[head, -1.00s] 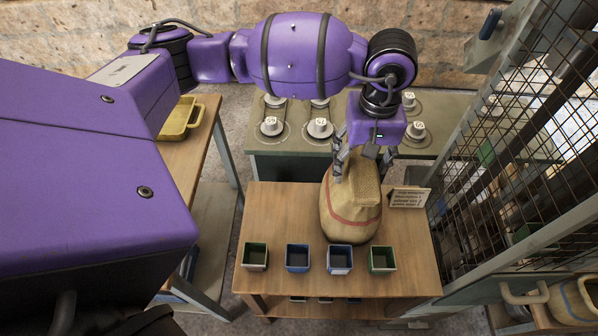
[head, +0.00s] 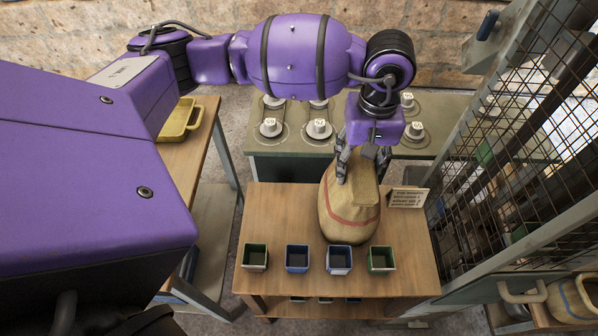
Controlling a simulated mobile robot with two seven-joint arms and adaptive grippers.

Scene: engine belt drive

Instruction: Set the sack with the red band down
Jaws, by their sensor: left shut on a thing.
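The sack with the red band (head: 349,222) is tan, with a thin red stripe around its lower part. It is at the wooden table (head: 270,212), toward the back right of the top, behind the row of small boxes. Its lower end looks to be at the tabletop, but I cannot tell whether it bears on it. My left gripper (head: 362,165) comes down from above and is shut on the sack's upper part; the fingers hide some of it. My right gripper is not in view.
Several small open boxes, green (head: 255,257) and blue (head: 297,258), line the table's front. A small sign (head: 408,197) stands right of the sack. A wire mesh panel (head: 510,130) rises at the right. The table's left part is clear.

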